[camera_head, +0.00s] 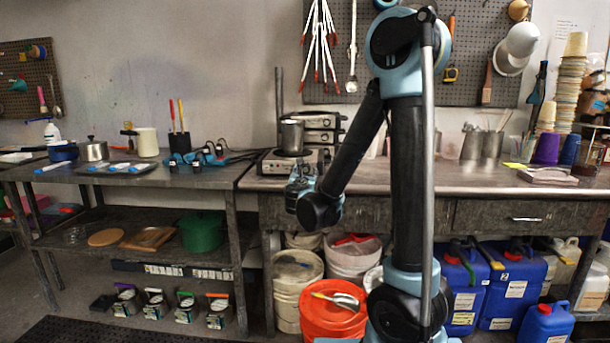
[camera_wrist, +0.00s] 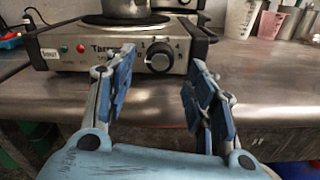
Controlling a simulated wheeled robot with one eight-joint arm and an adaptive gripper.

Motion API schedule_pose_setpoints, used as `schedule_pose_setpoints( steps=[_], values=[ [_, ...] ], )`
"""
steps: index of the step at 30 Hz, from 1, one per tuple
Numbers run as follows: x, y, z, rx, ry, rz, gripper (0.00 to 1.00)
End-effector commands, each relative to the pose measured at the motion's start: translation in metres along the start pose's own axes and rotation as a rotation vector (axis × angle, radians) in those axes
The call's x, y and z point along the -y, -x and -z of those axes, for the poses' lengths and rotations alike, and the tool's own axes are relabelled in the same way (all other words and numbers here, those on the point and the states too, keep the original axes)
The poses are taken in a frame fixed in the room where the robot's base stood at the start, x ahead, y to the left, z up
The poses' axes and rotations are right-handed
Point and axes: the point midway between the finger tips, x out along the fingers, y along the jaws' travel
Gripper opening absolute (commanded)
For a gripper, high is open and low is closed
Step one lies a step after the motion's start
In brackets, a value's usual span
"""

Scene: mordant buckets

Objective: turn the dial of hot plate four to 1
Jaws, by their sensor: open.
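A hot plate (camera_wrist: 75,58) with a silver front panel stands near the table's front edge in the wrist view. A black round dial (camera_wrist: 160,57) sits at the right of its panel, with the numbers 1 and 4 legible above it. The dial's pointer setting is too small to tell. The hot plate also shows in the head view (camera_head: 272,163), partly behind my arm. My gripper (camera_wrist: 158,82) is open and empty, its two blue fingers apart on either side of the dial's direction, short of the panel. No contact shows. The number of this hot plate is not legible.
A metal pot (camera_head: 291,137) stands on the hot plate. Other hot plates (camera_head: 322,122) are stacked behind it. Beakers and cups (camera_wrist: 242,18) stand to the right. The steel tabletop (camera_wrist: 270,80) is clear right of the hot plate. Buckets (camera_head: 332,318) stand below.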

Motion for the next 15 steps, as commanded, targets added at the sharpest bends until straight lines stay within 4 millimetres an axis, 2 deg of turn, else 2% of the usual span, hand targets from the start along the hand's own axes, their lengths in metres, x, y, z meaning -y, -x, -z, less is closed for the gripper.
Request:
schedule_pose_setpoints(
  steps=[6,15],
  values=[
    [0.001,-0.025,0.0,0.001,0.0,0.002,0.5],
    [0.001,-0.032,0.0,0.0,0.0,0.0,0.5]
  ],
)
